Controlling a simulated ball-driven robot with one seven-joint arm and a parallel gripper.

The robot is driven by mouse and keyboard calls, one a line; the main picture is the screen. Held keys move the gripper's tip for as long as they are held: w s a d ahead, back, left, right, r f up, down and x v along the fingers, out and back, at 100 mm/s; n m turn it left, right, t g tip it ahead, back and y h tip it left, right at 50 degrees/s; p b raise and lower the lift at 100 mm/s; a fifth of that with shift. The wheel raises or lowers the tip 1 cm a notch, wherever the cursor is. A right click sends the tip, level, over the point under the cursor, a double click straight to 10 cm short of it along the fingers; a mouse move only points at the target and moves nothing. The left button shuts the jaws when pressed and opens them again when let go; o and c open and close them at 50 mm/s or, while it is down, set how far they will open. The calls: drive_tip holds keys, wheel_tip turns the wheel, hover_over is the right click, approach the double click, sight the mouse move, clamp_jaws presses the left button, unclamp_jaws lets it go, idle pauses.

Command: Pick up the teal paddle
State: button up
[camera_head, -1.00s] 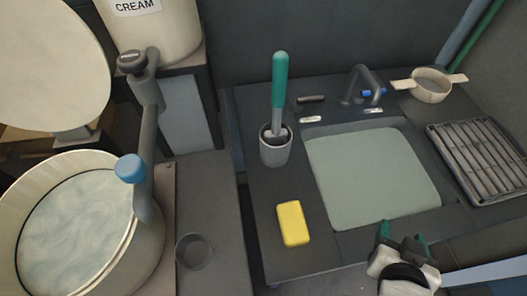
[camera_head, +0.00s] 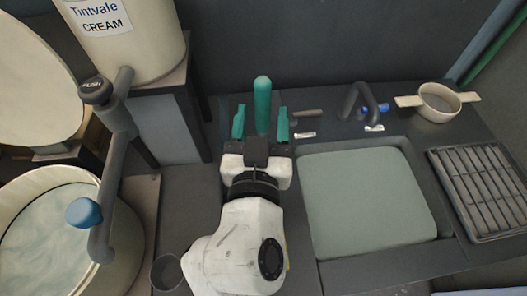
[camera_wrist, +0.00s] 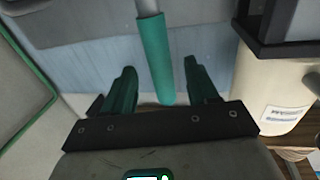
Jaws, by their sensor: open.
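The teal paddle (camera_head: 262,100) shows its upright teal handle beyond my gripper in the head view. My gripper (camera_head: 261,114) is open, with one green finger on each side of the handle in the picture. In the wrist view the teal handle (camera_wrist: 157,60) lies between the two open fingers (camera_wrist: 160,70), with visible gaps on both sides. A grey shaft continues from the handle at the top of that view. The paddle's lower part and its grey holder cup are hidden behind my gripper in the head view.
The sink basin (camera_head: 370,200) is to the right, with a faucet (camera_head: 360,102) behind it. A strainer (camera_head: 440,100) and drying rack (camera_head: 480,190) stand farther right. A cream tank (camera_head: 130,45) and pump pipe (camera_head: 112,150) stand to the left. A small dark cup (camera_head: 167,272) is at front left.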

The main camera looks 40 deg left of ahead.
drive_tip(key=shift+p+x, duration=0.9)
drive_tip(key=shift+x, duration=1.8)
drive_tip(key=shift+s, duration=0.1)
drive_tip(key=c, duration=1)
